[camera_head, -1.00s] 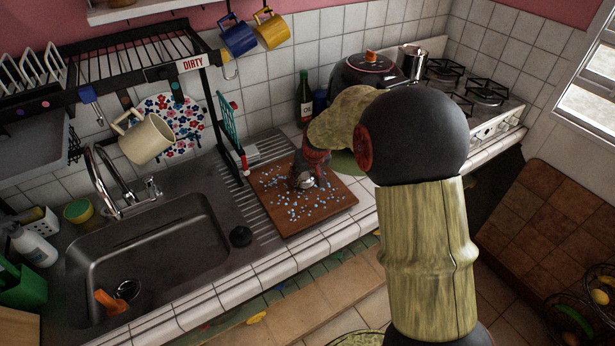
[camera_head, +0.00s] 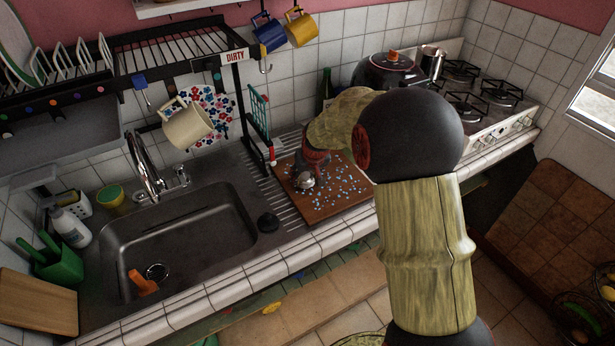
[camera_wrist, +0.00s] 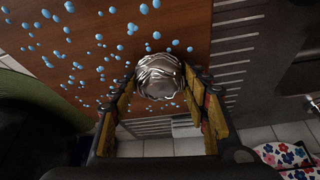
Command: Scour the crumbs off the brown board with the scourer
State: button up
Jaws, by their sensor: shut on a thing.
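The brown board (camera_head: 308,209) lies on the ribbed drainer area right of the sink, with pale blue crumbs (camera_head: 343,190) scattered on it. In the head view most crumbs lie right of the scourer. The scourer (camera_head: 304,181) is a shiny silvery metal ball near the board's left side. My gripper (camera_head: 309,167) reaches down over the board and is shut on the scourer. In the wrist view the scourer (camera_wrist: 160,76) sits between the fingertips (camera_wrist: 161,88) over the board (camera_wrist: 180,25), near its edge, with crumbs (camera_wrist: 98,38) to the left. My arm hides the board's back right part.
A dish rack (camera_head: 180,55) with a hanging cream mug (camera_head: 188,126) stands behind. A teal-framed item (camera_head: 259,110) stands behind the board. A dark pot (camera_head: 390,70) and stove (camera_head: 480,95) are right.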

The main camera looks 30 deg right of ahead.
jog(key=shift+d+r+p, duration=0.15)
jog(key=shift+r+p, duration=0.85)
jog(key=shift+r, duration=0.95)
jog(key=shift+d+r+p, duration=0.1)
jog(key=shift+r+p, duration=0.85)
jog(key=shift+r, duration=1)
